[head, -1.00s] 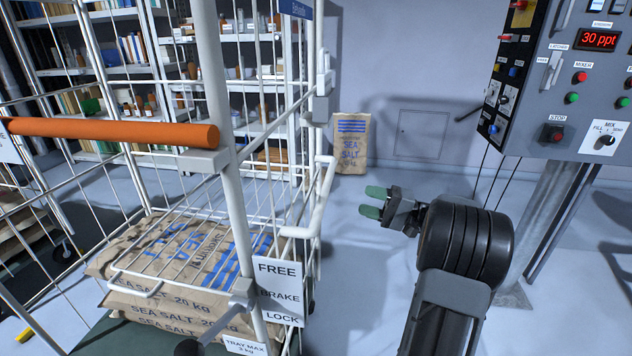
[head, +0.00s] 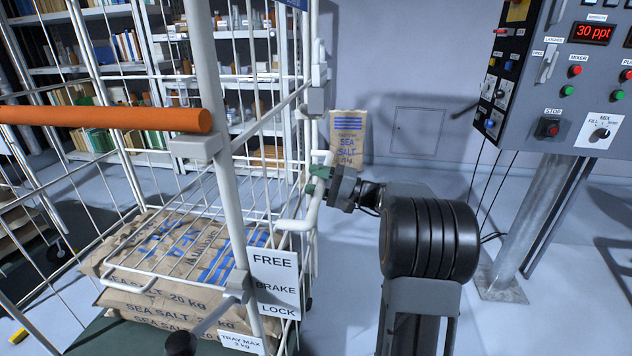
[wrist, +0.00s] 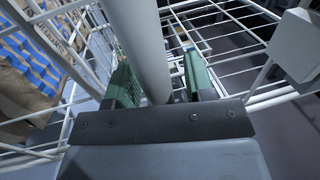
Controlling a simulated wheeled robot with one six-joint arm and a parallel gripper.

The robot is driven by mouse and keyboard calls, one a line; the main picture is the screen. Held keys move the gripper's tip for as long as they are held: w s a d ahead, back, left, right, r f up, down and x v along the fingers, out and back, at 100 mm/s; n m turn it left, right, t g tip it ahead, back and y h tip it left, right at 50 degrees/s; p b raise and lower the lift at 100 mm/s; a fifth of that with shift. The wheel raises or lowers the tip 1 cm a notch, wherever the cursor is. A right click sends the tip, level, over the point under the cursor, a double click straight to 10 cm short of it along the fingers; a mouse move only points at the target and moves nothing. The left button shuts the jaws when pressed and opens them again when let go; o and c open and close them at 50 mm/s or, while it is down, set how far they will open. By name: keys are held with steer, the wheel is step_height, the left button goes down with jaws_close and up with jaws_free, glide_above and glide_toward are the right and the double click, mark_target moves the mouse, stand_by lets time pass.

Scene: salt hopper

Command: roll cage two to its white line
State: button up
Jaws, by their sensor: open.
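The white wire cage (head: 213,110) fills the left half of the head view, with an orange push bar (head: 110,119) and sea salt sacks (head: 185,262) stacked low inside. No cage number is readable. My gripper (head: 317,182) is at the white bent handle (head: 308,216) on the cage's right side. In the wrist view, a white upright bar (wrist: 138,45) stands between the two green fingers (wrist: 160,82). The fingers are open around it; whether either touches it is unclear. I cannot see the white floor line.
A sign reading FREE, BRAKE, LOCK (head: 274,284) hangs at the cage's near corner beside a grey lever (head: 237,287). A control panel (head: 565,75) on a post (head: 530,220) stands right. A salt sack (head: 347,139) leans on the back wall. Shelves stand behind.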

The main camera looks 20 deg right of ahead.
jaws_close()
stand_by(0.5)
